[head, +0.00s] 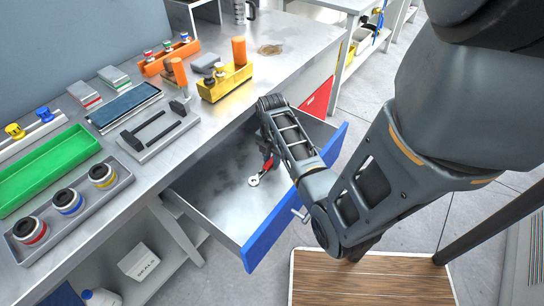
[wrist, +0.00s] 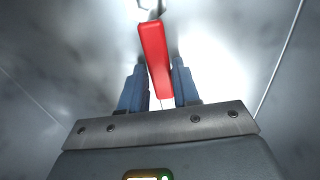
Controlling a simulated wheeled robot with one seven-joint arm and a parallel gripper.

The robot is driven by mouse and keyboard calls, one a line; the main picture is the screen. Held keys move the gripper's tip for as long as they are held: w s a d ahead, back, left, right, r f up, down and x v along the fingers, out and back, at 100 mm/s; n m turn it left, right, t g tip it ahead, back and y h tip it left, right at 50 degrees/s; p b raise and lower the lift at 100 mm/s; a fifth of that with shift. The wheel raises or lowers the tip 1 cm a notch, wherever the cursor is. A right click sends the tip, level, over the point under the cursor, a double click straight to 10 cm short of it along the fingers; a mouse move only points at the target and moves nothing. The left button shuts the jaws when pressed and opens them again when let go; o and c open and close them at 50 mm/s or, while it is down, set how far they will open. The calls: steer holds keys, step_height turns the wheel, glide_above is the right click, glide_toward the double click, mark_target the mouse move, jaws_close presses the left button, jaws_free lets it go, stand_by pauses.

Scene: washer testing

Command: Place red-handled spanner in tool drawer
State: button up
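The red-handled spanner (head: 266,166) is low inside the open tool drawer (head: 205,195), its silver ring end toward the picture's lower left. In the head view my gripper reaches down into the drawer, and my arm hides its fingers. In the wrist view my gripper (wrist: 160,82) has its two blue-grey fingers close against both sides of the red handle (wrist: 154,55). The handle is slightly tilted between them, and the metal end is partly cut off at the top edge. I cannot tell whether the spanner touches the drawer floor.
The drawer's blue front (head: 268,228) and handle (head: 300,215) stick out over the floor. The workbench holds a hammer tray (head: 150,150), a green tray (head: 45,170), a yellow bin (head: 226,82) and an orange rack (head: 168,58). A wooden platform (head: 370,280) lies in front. The drawer is otherwise empty where visible.

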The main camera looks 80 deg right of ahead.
steer(key=o, duration=0.3)
step_height(320, 180, up, 12)
steer(key=shift+r, duration=0.2)
stand_by(0.5)
